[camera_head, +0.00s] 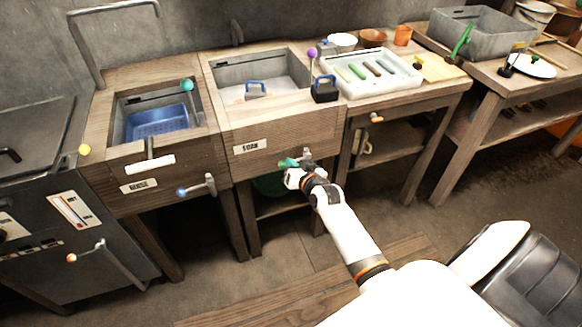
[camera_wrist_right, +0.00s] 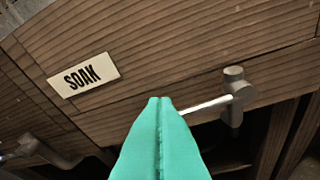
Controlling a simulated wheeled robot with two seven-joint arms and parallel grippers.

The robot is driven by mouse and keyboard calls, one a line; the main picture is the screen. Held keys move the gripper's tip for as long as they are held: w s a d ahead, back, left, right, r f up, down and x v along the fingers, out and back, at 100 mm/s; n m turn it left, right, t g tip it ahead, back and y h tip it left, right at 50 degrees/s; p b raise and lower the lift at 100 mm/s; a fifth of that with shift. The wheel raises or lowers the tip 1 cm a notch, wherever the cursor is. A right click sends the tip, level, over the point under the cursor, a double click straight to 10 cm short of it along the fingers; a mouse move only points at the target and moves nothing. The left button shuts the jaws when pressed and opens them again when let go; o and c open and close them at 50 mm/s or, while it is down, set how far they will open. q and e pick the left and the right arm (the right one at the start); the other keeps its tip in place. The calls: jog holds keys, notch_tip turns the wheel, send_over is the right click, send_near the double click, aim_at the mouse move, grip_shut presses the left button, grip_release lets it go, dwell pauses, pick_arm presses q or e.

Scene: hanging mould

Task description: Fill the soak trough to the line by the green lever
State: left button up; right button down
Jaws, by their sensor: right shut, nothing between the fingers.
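The soak trough (camera_head: 228,75) is the grey basin in the wooden middle bench, above the SOAK label (camera_head: 249,146), which also shows in the right wrist view (camera_wrist_right: 83,75). I cannot make out a fill line or the water level. A metal tap with a lever (camera_head: 306,157) is on the bench front; its body and rod (camera_wrist_right: 234,92) show in the right wrist view. My right gripper (camera_head: 290,165) is at the lever's left end, its teal fingers (camera_wrist_right: 160,105) shut and empty. They cover the rod's end; I cannot tell whether they touch it. My left gripper is out of view.
The rinse basin (camera_head: 118,118) stands left, with a blue basket (camera_head: 157,122) and a blue-knobbed lever (camera_head: 197,187). A blue-handled block (camera_head: 325,90) and white tray (camera_head: 349,88) lie right of the trough. A purple-knobbed rod (camera_head: 312,55) rises by the trough.

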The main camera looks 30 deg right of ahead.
jog(key=shift+w+a+f, duration=0.1)
jog(key=shift+w+f, duration=0.1)
jog(key=shift+f, duration=0.15)
